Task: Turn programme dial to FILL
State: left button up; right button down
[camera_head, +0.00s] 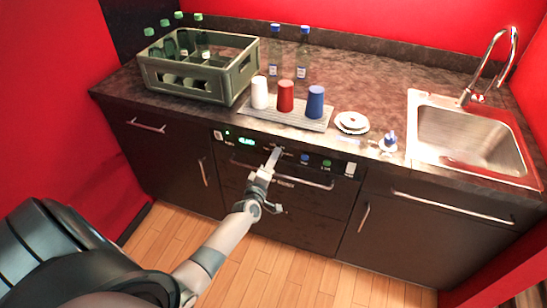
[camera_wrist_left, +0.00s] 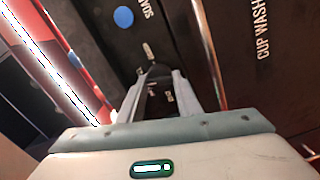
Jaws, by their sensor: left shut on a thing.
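The programme dial (camera_wrist_left: 158,73) is a dark knob on the black front panel (camera_head: 230,145) of a built-in cup washer under the counter. In the left wrist view my left gripper (camera_wrist_left: 158,82) has its two fingers on either side of the dial and is shut on it. A small pale mark (camera_wrist_left: 148,50) shows just beyond the dial. In the head view the left gripper (camera_head: 276,155) reaches the middle of the panel and hides most of the dial. I cannot read which programme the dial points to. My right gripper is not in view.
A green display (camera_head: 246,141), a blue button (camera_head: 304,158) and a green button (camera_head: 326,163) sit on the panel. A handle bar (camera_head: 310,184) runs below. Cups stand on a drip mat (camera_head: 290,117) above, beside a bottle crate (camera_head: 195,78). A sink (camera_head: 470,135) is at right.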

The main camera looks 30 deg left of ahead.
pick_arm(q)
jog(key=shift+d+m+p, duration=0.1)
jog(key=shift+m+p, duration=0.2)
jog(key=shift+m, duration=1)
jog(key=shift+f, duration=0.1)
jog(key=o, duration=1)
jog(key=shift+o, duration=0.2)
jog(key=shift+s, duration=0.1)
jog(key=b+v, duration=0.2)
jog(key=v, duration=1.5)
jog(key=shift+s, duration=0.15)
jog(key=shift+f, duration=0.1)
